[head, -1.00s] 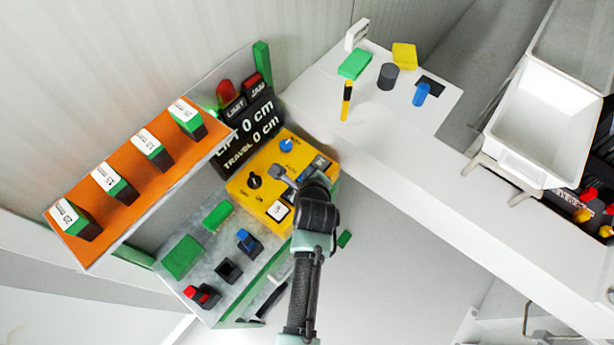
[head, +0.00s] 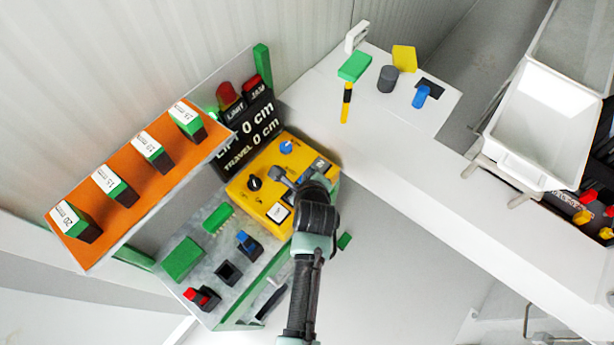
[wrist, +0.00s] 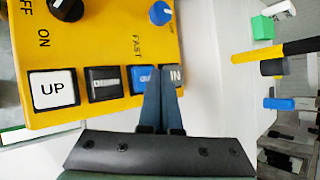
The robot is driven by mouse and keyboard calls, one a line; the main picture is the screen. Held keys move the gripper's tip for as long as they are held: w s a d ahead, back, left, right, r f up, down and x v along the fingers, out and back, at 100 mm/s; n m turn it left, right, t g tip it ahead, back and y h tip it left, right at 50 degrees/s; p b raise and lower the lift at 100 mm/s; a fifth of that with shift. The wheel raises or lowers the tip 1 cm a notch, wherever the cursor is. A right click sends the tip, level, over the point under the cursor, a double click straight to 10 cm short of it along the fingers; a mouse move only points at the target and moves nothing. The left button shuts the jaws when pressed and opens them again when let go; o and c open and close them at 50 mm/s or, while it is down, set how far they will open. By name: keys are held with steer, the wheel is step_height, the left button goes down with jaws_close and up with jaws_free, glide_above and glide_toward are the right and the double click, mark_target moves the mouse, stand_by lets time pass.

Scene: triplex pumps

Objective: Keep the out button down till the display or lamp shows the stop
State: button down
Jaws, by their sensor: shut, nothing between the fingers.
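The yellow control box (head: 268,165) has a row of buttons along its near edge. In the wrist view the white UP button (wrist: 53,90), a dark button (wrist: 104,83), the blue button (wrist: 141,80) and the dark IN button (wrist: 174,76) show; the blue one's label is hidden. My gripper (wrist: 161,70) is shut and empty, its tips over the blue button's right side beside IN. I cannot tell whether they touch or press it. The display (head: 252,135) reads LIFT 0 cm and TRAVEL 0 cm. Red LIMIT (head: 227,93) and JAM (head: 252,82) lamps stand above it; neither clearly glows.
Left of the box is an orange shelf (head: 130,185) with several numbered blocks. Below it a grey panel (head: 205,250) holds green blocks and switches. A white bench (head: 420,155) runs right, with a grey cylinder (head: 387,79) and a yellow-black stick (head: 346,103) on it.

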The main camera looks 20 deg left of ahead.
steer(key=shift+f, duration=0.1)
stand_by(0.7)
steer(key=shift+f, duration=0.35)
steer(key=shift+f+b, duration=0.55)
steer(key=shift+f, duration=0.05)
stand_by(2.1)
steer(key=shift+r, duration=0.15)
stand_by(3.3)
steer(key=shift+r+p, duration=0.85)
steer(key=shift+p, duration=0.15)
